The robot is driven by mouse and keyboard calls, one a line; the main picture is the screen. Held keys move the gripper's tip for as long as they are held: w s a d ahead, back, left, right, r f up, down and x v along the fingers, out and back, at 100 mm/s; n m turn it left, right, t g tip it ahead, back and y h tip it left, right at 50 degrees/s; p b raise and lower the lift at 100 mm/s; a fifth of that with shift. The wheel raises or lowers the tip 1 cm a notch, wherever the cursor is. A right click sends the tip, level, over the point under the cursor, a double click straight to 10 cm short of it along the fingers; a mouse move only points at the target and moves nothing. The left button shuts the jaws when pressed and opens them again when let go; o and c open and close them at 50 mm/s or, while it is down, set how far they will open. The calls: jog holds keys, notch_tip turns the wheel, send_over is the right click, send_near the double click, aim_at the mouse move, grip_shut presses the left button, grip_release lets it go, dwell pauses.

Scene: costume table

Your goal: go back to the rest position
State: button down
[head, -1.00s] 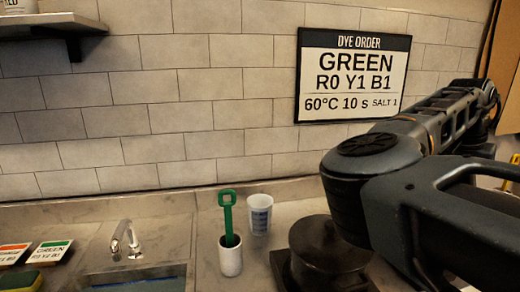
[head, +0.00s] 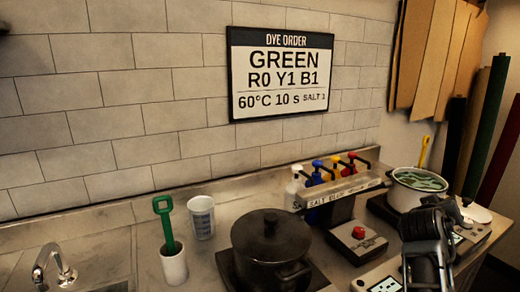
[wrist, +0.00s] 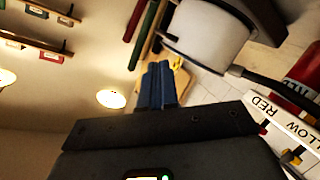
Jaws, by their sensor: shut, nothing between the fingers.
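My gripper (wrist: 160,84) shows in the wrist view as two blue fingers held together, with nothing between them. In that view it points past the side of a white pot (wrist: 205,35), and I see no contact. In the head view, part of my dark arm rises at the lower right, in front of the white pot (head: 408,196) with green cloth in it. The fingertips cannot be made out in the head view.
A lidded dark pot (head: 270,240), dispensers with coloured tops (head: 325,185), a white cup (head: 201,217) and a holder with a green-handled tool (head: 173,264) stand on the counter. A sink tap (head: 50,262) is at left. Rolls (head: 487,125) stand at right.

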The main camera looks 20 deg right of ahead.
jog(key=s+a+f+n+t+y, duration=0.1)
jog(key=a+f+n+t, duration=0.1)
jog(key=a, duration=0.2)
jog(key=s+a+f+n+t+y, duration=0.1)
jog(key=s+a+f+n+t, duration=0.1)
jog(key=a+f+n+t, duration=0.1)
jog(key=s+a+f+n+t+y, duration=0.1)
jog(key=s+a+f+n+t, duration=0.1)
jog(key=a, duration=0.4)
jog(key=shift+s+f+t+y, duration=0.2)
jog(key=shift+t+y, duration=0.2)
jog(key=shift+t, duration=0.1)
jog(key=s+a+f+n+t+y, duration=0.25)
jog(key=s+a+f+y, duration=0.2)
jog(key=s+a, duration=0.55)
jog(key=s+a+r+m+y, duration=0.1)
jog(key=s+a+r+y, duration=0.2)
jog(key=s+a, duration=0.5)
jog(key=s+a+r+m+y, duration=0.1)
jog(key=s+a+r+y, duration=0.2)
jog(key=s+a, duration=0.6)
jog(key=shift+a+r+b, duration=0.15)
jog(key=shift+a+b, duration=0.15)
jog(key=shift+a, duration=0.95)
jog(key=shift+m, duration=0.25)
